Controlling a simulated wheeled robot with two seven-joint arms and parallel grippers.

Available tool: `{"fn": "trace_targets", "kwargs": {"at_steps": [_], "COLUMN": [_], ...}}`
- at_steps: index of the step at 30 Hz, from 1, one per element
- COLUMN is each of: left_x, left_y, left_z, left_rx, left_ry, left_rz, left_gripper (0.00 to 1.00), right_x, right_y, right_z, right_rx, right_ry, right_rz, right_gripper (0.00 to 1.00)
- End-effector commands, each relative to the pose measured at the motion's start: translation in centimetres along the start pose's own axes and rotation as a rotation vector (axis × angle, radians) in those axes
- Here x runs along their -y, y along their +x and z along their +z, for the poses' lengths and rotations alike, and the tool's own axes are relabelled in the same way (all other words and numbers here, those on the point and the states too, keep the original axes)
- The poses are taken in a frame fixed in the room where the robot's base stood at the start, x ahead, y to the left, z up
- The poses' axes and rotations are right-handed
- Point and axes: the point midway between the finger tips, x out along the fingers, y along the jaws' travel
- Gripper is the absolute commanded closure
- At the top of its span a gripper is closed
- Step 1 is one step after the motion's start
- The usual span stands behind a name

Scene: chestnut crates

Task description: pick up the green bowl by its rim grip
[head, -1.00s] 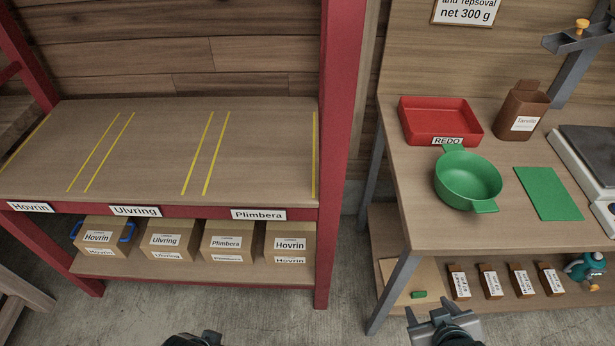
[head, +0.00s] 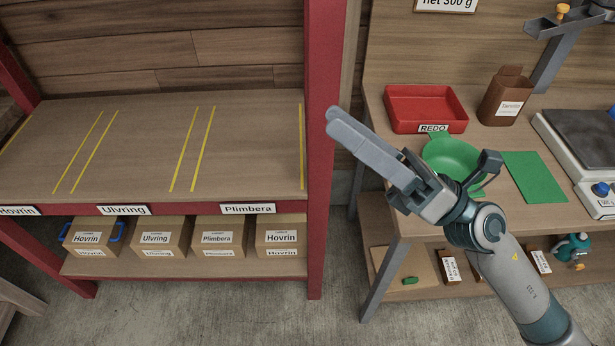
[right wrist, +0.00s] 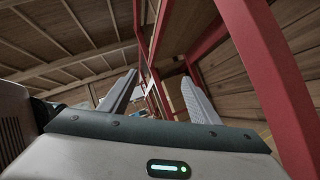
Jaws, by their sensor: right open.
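The green bowl (head: 449,152) sits on the right-hand bench, just in front of the red tray. It has a tab-like grip on its rim at the back; its front right part is partly hidden by my right arm. My right gripper (head: 338,122) is raised in front of the bowl, its fingers pointing up and left, away from the bowl, towards the red post. In the right wrist view its two fingers (right wrist: 158,92) are apart with nothing between them. My left gripper is not in view.
The red tray (head: 427,107) labelled REDO, a brown container (head: 504,97), a green mat (head: 535,177) and a scale (head: 577,150) surround the bowl. A red post (head: 323,200) stands left of the bench. The left shelf top (head: 145,150) is empty.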

Motion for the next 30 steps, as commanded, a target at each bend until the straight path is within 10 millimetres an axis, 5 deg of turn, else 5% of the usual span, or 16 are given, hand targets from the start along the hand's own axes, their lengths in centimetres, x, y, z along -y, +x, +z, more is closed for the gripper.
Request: {"fn": "trace_targets", "kwargs": {"at_steps": [6, 10, 14, 17, 21, 25, 30], "left_x": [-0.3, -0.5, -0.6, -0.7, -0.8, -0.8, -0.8], "left_y": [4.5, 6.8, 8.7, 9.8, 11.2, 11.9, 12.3], "left_z": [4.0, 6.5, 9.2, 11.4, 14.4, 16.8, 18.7], "left_rx": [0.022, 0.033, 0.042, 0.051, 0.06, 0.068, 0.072], "left_ry": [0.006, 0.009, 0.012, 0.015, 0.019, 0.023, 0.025], "left_rz": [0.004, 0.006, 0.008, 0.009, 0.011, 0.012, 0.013], "left_gripper": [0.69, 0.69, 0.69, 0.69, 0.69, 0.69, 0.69], "right_x": [-0.6, 2.3, 6.5, 10.1, 14.1, 15.7, 15.7], "right_y": [-1.4, -5.1, -10.3, -14.9, -21.3, -26.1, -29.8], "right_z": [-7.5, -10.5, -10.9, -9.0, -3.5, 2.5, 8.1], "right_rx": [-0.514, -0.836, -1.173, -1.442, -1.819, -2.115, -2.352], "right_ry": [-0.455, -0.7, -0.914, -1.047, -1.17, -1.206, -1.187], "right_rz": [0.173, 0.239, 0.273, 0.273, 0.227, 0.154, 0.068], "right_gripper": [0.43, 0.43, 0.43, 0.43, 0.43, 0.43, 0.43]}}
